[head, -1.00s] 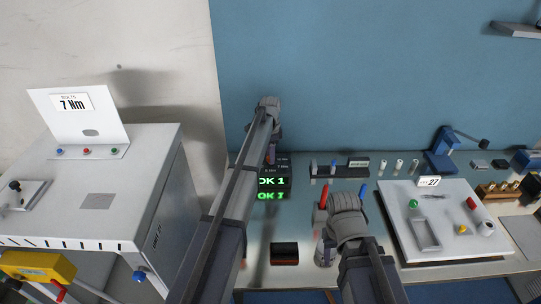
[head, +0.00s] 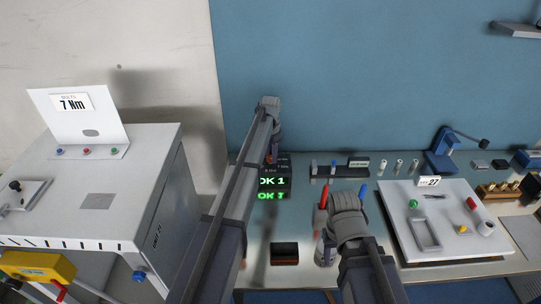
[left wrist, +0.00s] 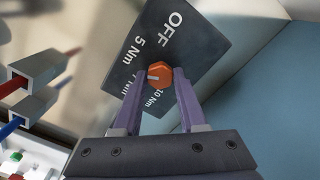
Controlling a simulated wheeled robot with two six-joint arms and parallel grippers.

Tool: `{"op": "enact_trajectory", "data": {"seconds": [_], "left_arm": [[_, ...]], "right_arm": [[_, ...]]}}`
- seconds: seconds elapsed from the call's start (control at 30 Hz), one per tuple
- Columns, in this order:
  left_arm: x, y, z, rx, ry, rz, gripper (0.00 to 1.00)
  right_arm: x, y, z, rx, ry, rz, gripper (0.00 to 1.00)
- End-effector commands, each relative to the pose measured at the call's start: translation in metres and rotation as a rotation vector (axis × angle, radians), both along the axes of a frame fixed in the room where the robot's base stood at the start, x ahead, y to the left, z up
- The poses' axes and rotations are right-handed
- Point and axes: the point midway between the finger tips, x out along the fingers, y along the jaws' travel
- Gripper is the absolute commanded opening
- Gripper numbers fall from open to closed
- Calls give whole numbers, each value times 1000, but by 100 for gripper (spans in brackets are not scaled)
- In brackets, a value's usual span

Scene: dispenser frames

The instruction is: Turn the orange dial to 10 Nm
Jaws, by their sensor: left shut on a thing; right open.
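The orange dial (left wrist: 160,75) sits on a dark panel (left wrist: 185,40) in the left wrist view, labelled OFF, 5 Nm, 10 Nm and a partly hidden mark that looks like 7 Nm. Its pale pointer line points left in this view, roughly toward that partly hidden mark. My left gripper (left wrist: 158,82) is shut on the dial, one purple finger on each side.
A display (head: 272,182) reads OK 1. A sign (head: 72,103) on the left cabinet reads 7 Nm. A white board (head: 445,235) with parts lies to the right.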

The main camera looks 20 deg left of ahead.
Motion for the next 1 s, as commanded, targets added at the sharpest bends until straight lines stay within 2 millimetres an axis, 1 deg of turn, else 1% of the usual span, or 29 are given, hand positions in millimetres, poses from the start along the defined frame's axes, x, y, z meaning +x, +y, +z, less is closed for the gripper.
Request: {"op": "enact_trajectory", "data": {"seconds": [1.0], "left_arm": [[0,0,0,0,0,966,0]], "right_arm": [[0,0,0,0,0,0,50]]}}
